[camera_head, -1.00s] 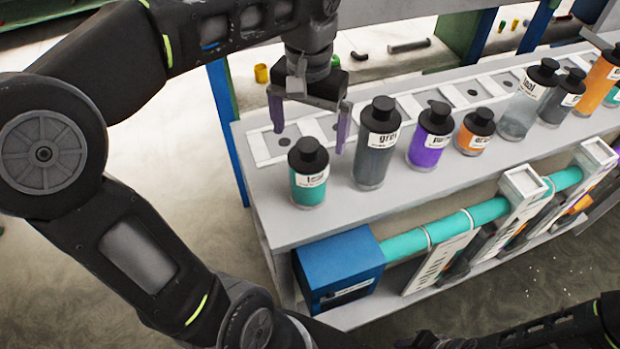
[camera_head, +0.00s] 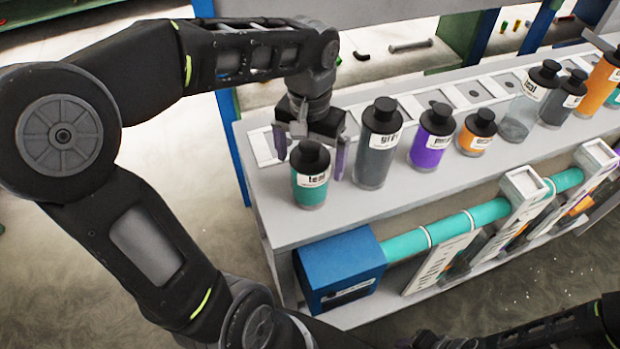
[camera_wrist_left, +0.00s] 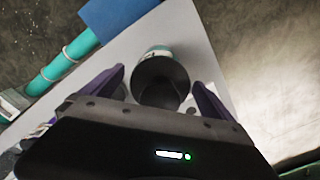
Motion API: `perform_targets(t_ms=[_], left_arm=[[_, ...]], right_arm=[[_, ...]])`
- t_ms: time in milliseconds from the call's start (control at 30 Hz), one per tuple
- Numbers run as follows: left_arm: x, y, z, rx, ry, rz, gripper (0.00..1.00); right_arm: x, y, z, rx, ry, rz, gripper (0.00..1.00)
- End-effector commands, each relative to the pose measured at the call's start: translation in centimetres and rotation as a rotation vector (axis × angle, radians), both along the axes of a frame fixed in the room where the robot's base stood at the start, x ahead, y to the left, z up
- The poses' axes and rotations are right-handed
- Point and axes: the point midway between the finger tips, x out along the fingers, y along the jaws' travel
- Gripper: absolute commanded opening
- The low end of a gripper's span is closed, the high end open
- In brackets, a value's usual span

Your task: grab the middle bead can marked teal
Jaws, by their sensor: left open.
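The can marked teal (camera_head: 311,190) has a black cap, a white label and a teal lower body. It stands upright at the left end of the shelf's front row. My left gripper (camera_head: 309,160) is open just behind it, fingers pointing down. In the left wrist view the can's black cap (camera_wrist_left: 160,80) lies ahead between the two purple fingers (camera_wrist_left: 160,88), with gaps on both sides. A second, clear can with a label partly readable as teal (camera_head: 523,112) stands farther right, grey in its lower part. My right gripper is not clearly visible.
A grey can (camera_head: 377,150) stands close to the right of the left gripper. A purple can (camera_head: 431,142) and a small orange can (camera_head: 476,134) follow. A blue box (camera_head: 340,270) with a teal pipe (camera_head: 450,228) sits below the shelf top (camera_head: 275,225).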

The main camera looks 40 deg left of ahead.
Motion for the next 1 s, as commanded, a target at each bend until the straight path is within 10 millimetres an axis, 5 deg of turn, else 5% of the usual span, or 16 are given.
perform_targets(t_ms=[533,1000], left_arm=[[0.02,0.01,0.01,0.0,-0.001,0.0,0.98],[0.02,0.01,0.01,0.0,0.0,0.0,0.6]], right_arm=[[0.0,0.01,-0.03,0.0,0.0,0.0,0.36],[0.0,0.01,-0.02,0.0,0.0,0.0,0.36]])
